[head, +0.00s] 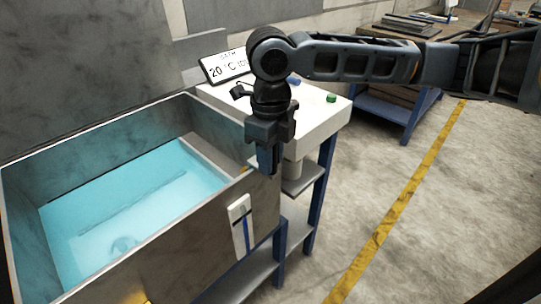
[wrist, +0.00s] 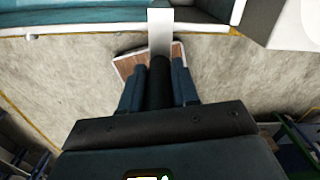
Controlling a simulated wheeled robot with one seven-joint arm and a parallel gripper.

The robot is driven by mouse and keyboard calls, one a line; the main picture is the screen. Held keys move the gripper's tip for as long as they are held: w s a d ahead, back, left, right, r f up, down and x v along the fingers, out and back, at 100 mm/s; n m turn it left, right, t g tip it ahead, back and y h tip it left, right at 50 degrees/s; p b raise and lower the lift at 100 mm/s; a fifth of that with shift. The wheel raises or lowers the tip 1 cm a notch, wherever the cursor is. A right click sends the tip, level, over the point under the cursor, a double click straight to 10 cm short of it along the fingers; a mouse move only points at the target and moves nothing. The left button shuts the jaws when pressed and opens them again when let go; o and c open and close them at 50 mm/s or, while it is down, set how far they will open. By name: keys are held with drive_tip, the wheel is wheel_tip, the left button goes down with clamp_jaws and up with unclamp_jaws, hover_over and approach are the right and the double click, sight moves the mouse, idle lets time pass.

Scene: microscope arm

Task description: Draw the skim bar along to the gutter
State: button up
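My gripper (head: 266,165) points down beside the near right corner of the tank, outside or above its wall. The wrist view shows its two fingers (wrist: 158,82) spread around a dark cylinder; I cannot tell whether they grip it. A white strip shows beyond it in the wrist view. The tank holds turquoise liquid (head: 85,205). A thin dark line (head: 130,190) in the liquid may be the skim bar; I cannot be sure. A grey ledge (head: 212,153) along the tank's right inner end looks like the gutter.
The tank has raised metal walls (head: 95,125). A white plate with a blue stripe (head: 239,222) is on its near outer side. A white bench (head: 318,118) with a temperature display (head: 226,68) stands behind my gripper. The floor (head: 440,220) at right is clear.

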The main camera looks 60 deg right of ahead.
drive_tip(key=o, duration=0.4)
drive_tip(key=shift+o, duration=0.2)
wheel_tip(320, 180, up, 8)
drive_tip(key=shift+f, duration=0.1)
idle(0.8)
